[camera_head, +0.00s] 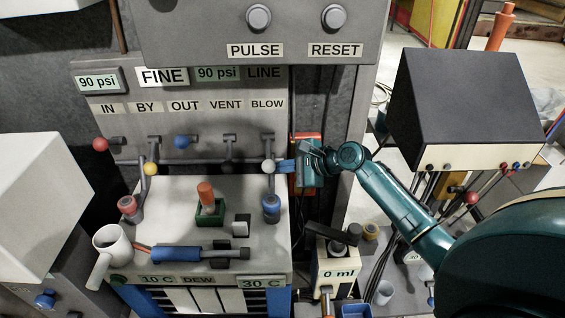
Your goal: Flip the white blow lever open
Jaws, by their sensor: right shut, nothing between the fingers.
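The white blow lever (268,167) is the rightmost of a row of ball-tipped levers on the grey panel, below the BLOW label (267,104). Its white knob hangs below its pivot. My right gripper (284,166) comes in from the right, shut, with its blue fingertips right beside the knob. I cannot tell whether they touch it. Nothing shows between the fingers. My left gripper is not in view.
Red (100,144), yellow (150,169), blue (181,142) and dark (227,168) lever knobs stand left of the white one. Below are a grey box top with a blue-handled tool (180,254) and a white mug (110,240). A dark-topped box (470,100) stands right.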

